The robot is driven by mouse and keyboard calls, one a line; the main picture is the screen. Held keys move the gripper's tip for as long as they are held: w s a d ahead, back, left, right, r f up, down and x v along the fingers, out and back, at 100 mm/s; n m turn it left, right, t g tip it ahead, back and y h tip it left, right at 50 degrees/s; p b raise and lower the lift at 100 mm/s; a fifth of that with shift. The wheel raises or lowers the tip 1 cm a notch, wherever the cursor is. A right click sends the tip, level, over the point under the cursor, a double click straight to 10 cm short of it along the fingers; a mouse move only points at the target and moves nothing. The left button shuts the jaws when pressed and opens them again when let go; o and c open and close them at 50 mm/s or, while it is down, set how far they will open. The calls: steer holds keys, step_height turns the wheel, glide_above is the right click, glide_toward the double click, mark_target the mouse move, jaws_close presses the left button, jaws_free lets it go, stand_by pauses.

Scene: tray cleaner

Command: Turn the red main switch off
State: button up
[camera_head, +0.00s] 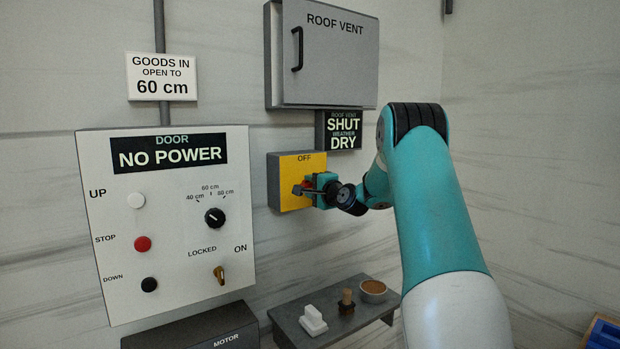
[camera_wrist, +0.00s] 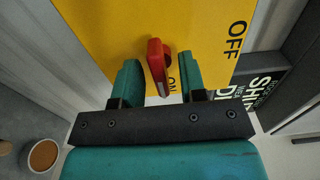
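The red main switch is a red handle (camera_wrist: 157,62) on a yellow plate (camera_head: 288,170). In the wrist view, the handle's white-marked end points down the picture, beside the word ON. The word OFF is off to the right there, and at the plate's top in the head view. Only a bit of red (camera_head: 307,183) shows in the head view, behind my gripper (camera_head: 312,187). In the wrist view, my gripper (camera_wrist: 158,78) has its two fingers apart, one on each side of the handle. I see gaps between fingers and handle; contact is not clear.
A door panel (camera_head: 170,290) reading NO POWER, with buttons, dial and key, is at left. The grey ROOF VENT box (camera_head: 340,60) and a SHUT DRY sign (camera_head: 338,131) are above. A shelf (camera_head: 345,335) below holds a white block, a stamp-like object and a brown-filled bowl.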

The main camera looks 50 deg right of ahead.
steer(key=shift+w, duration=0.45)
steer(key=shift+c, duration=0.2)
steer(key=c, duration=0.6)
steer(key=shift+c, duration=0.2)
